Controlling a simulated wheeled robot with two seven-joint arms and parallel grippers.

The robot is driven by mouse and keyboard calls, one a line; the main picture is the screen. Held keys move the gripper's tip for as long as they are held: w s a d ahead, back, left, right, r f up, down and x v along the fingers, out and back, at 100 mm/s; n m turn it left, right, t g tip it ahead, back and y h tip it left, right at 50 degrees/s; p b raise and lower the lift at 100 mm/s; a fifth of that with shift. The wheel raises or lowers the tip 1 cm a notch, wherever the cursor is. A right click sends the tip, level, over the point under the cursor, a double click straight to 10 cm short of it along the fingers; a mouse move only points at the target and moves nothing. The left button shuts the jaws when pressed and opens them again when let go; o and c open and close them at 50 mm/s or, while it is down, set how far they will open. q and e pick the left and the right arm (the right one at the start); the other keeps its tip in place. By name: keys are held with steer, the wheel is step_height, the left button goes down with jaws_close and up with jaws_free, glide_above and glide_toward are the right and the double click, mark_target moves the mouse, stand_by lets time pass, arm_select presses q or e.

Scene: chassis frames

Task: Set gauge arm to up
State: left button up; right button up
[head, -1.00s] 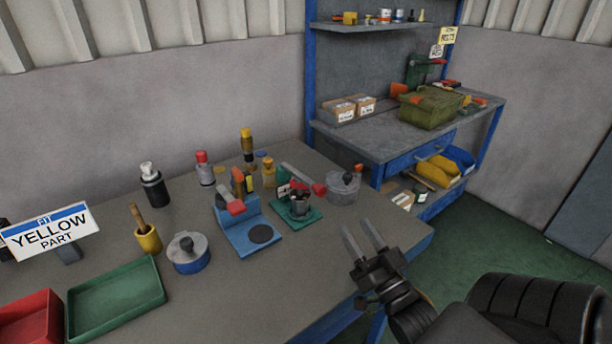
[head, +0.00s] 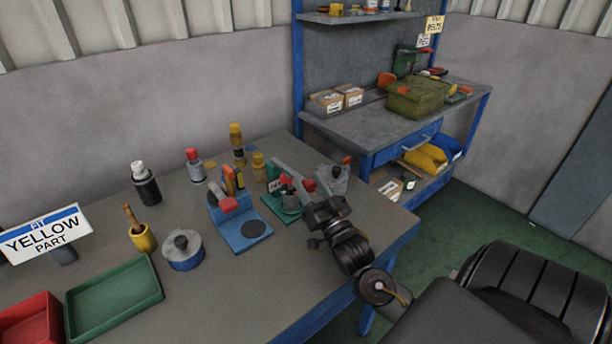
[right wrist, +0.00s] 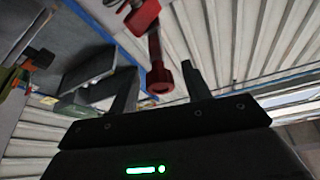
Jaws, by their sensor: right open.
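A green-based fixture (head: 285,208) stands near the table's right end, with a grey lever (head: 290,172) slanting down right to a red tip (head: 309,186). A blue fixture (head: 240,232) with a red-ended arm (head: 228,205) stands left of it. I cannot tell which arm is the gauge arm. My right gripper (head: 316,203) is just in front of the red tip; its fingers are mostly hidden in the head view. In the right wrist view the open gripper (right wrist: 160,82) shows a red handle (right wrist: 160,77) between its fingers; contact cannot be told. My left gripper is out of view.
A lidded grey pot (head: 333,178) stands behind my right gripper. Several bottles stand along the back. The table's front middle is clear.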

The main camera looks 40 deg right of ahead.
steer(key=shift+x, duration=1.1)
jaws_close()
